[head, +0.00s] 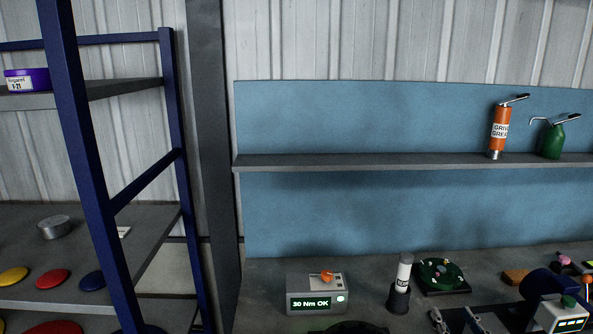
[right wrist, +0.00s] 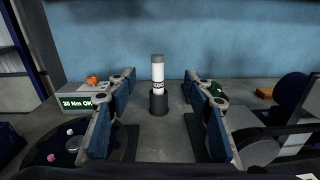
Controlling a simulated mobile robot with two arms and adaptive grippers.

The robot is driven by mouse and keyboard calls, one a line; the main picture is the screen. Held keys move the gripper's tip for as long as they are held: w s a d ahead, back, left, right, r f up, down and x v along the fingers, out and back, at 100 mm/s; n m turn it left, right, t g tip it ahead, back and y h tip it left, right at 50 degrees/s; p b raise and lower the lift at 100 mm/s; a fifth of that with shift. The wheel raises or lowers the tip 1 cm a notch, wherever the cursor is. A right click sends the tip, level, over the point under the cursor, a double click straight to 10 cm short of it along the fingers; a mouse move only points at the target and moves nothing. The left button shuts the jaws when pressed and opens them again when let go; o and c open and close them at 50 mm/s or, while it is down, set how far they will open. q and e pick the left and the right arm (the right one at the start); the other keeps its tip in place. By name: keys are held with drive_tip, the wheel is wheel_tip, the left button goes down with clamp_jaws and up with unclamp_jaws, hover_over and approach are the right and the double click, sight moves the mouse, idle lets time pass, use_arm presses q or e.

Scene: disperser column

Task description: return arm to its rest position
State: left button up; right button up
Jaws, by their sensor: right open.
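My right gripper (head: 456,322) is at the bottom edge of the head view, only its two finger ends showing. In the right wrist view its fingers (right wrist: 160,98) are wide apart and nothing is held. A white-and-black cylinder with a grey cap (head: 403,272) stands upright in a dark holder on the bench, beyond the right gripper. In the right wrist view the cylinder (right wrist: 158,72) appears framed between the fingers, farther off. My left gripper is in neither view.
A grey box reading "30 Nm OK" (head: 315,301) stands left of the cylinder. A green round fixture (head: 440,276) is right of it. A shelf (head: 380,161) holds an orange grease can (head: 500,130) and a green oiler (head: 552,140). A blue-framed rack (head: 90,160) stands left.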

drive_tip(key=s+a+f+m+g+h, duration=0.1)
drive_tip(key=s+f+m+g+h, duration=0.2)
drive_tip(key=s+f+m, duration=0.55)
drive_tip(key=s+a+f+m+g+h, duration=0.1)
drive_tip(key=s+f+m+g+h, duration=0.2)
drive_tip(key=m, duration=1)
drive_tip(key=s+a+f+m+g+y, duration=0.35)
drive_tip(key=s+a+m, duration=0.3)
drive_tip(key=s, duration=0.35)
drive_tip(key=s+a+f+m+g+y, duration=0.3)
drive_tip(key=s+a+m+g, duration=0.3)
drive_tip(key=s, duration=0.4)
wheel_tip(320, 180, down, 32)
drive_tip(key=s+r+n+b, duration=0.1)
drive_tip(key=b, duration=0.6)
use_arm(q)
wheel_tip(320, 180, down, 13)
drive_tip(key=b, duration=0.5)
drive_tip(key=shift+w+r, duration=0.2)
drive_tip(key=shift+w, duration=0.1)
use_arm(e)
drive_tip(key=s+d+f, duration=0.1)
drive_tip(key=s+f, duration=0.8)
drive_tip(key=f, duration=0.2)
drive_tip(key=s+d+f+g, duration=0.1)
drive_tip(key=s+f, duration=0.8)
drive_tip(key=f, duration=0.3)
drive_tip(key=shift+d+f, duration=0.2)
drive_tip(key=shift+f, duration=0.05)
drive_tip(key=shift+g+h, duration=0.25)
